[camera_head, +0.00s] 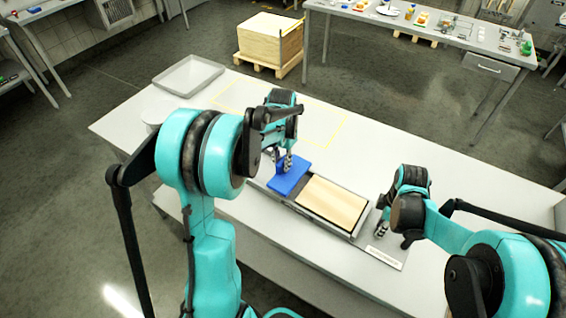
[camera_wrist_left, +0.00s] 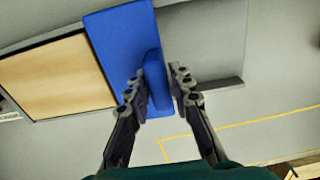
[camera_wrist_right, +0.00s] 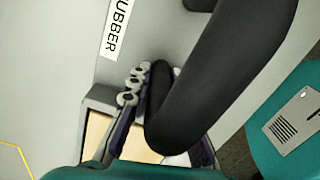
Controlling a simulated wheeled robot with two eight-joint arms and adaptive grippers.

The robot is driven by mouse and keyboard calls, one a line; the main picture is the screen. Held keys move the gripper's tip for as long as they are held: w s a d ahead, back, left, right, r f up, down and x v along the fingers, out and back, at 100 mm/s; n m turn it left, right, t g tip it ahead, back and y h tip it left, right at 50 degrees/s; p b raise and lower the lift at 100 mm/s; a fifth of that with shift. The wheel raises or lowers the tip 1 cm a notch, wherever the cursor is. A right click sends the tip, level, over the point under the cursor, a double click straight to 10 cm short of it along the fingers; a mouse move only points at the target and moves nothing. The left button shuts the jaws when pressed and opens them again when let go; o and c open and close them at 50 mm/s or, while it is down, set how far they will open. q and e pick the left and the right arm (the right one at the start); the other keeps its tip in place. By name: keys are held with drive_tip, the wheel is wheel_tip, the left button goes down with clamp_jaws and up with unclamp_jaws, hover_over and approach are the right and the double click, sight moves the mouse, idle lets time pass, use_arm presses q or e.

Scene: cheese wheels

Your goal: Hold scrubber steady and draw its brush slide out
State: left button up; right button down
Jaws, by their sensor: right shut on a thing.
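The scrubber is a long grey body with a pale wood-coloured panel (camera_head: 333,200) on the white table. A blue slide (camera_head: 290,177) sits at its left end; its upright blue ridge (camera_wrist_left: 156,82) shows in the left wrist view. My left gripper (camera_head: 283,163) is over the blue slide, its fingers apart on either side of the ridge, with a small gap at one finger. My right gripper (camera_head: 384,230) is at the scrubber's right end, shut on a thick black handle (camera_wrist_right: 180,100). The handle hides one of its fingers in the right wrist view.
A label (camera_head: 384,257) lies beside the scrubber's right end. A grey tray (camera_head: 188,75) stands at the table's far left corner. A yellow outlined area (camera_head: 325,122) behind the scrubber is bare. A wooden crate (camera_head: 270,40) and another table stand beyond.

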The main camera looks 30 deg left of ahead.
use_arm(q)
drive_tip(key=shift+o, duration=0.7)
use_arm(e)
drive_tip(key=c, duration=0.7)
unclamp_jaws()
use_arm(q)
wheel_tip(320, 180, up, 12)
use_arm(e)
drive_tip(key=shift+r, duration=0.1)
drive_tip(key=shift+r+p, duration=3.75)
drive_tip(key=shift+r, duration=1.65)
use_arm(q)
wheel_tip(320, 180, up, 7)
drive_tip(key=shift+r, duration=0.2)
